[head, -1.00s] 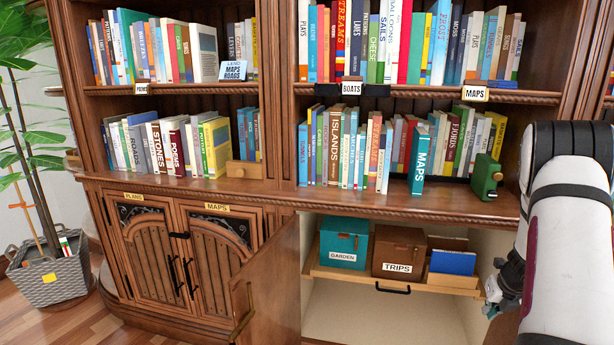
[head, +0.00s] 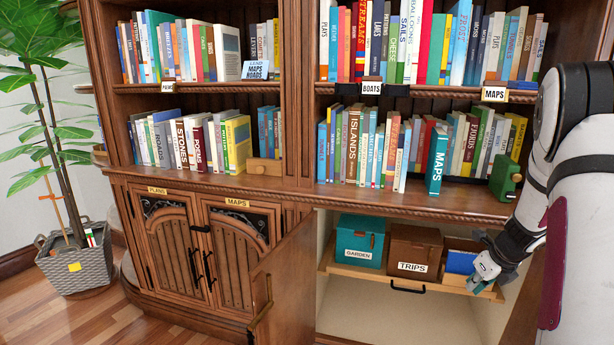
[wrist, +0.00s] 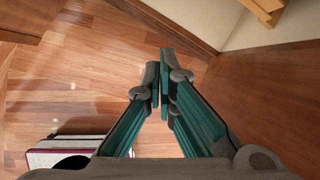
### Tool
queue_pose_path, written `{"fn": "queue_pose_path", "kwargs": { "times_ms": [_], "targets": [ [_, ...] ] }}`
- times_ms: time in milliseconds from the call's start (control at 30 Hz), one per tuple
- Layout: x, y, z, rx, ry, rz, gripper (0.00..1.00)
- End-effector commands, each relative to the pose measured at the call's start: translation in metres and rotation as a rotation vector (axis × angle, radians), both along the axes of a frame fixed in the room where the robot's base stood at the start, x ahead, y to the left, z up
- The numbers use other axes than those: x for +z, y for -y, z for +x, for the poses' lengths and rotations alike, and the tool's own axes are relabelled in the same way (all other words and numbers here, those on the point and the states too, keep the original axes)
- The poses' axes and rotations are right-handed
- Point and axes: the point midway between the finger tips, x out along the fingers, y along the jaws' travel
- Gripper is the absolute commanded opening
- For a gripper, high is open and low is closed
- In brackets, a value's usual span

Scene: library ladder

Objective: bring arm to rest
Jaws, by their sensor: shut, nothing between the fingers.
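My gripper (wrist: 160,82) is shut and empty in the wrist view, its teal and grey fingers together above the wooden floor (wrist: 70,75). In the head view my wrist (head: 492,262) shows at the right, in front of the right end of the pull-out shelf; the fingertips are hard to make out there. My white arm fills the right edge of that view.
The open cupboard holds a pull-out shelf (head: 345,268) with a teal GARDEN box (head: 361,240), a brown TRIPS box (head: 414,250) and a blue item (head: 461,262). An open door (head: 285,285) juts forward on its left. A potted plant (head: 75,265) stands at far left.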

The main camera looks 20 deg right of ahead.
Motion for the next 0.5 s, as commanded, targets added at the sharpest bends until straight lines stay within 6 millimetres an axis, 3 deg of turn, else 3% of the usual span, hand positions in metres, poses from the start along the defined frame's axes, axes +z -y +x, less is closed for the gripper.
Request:
{"fn": "queue_pose_path", "kwargs": {
  "times_ms": [233,367,500],
  "targets": [
    [0.08,-0.104,0.014,0.504,0.02,-0.096,0.0],
    [0.117,-0.163,0.004,0.798,0.026,-0.161,0.0],
    [0.151,-0.222,-0.018,1.111,0.032,-0.235,0.0]
  ]
}}
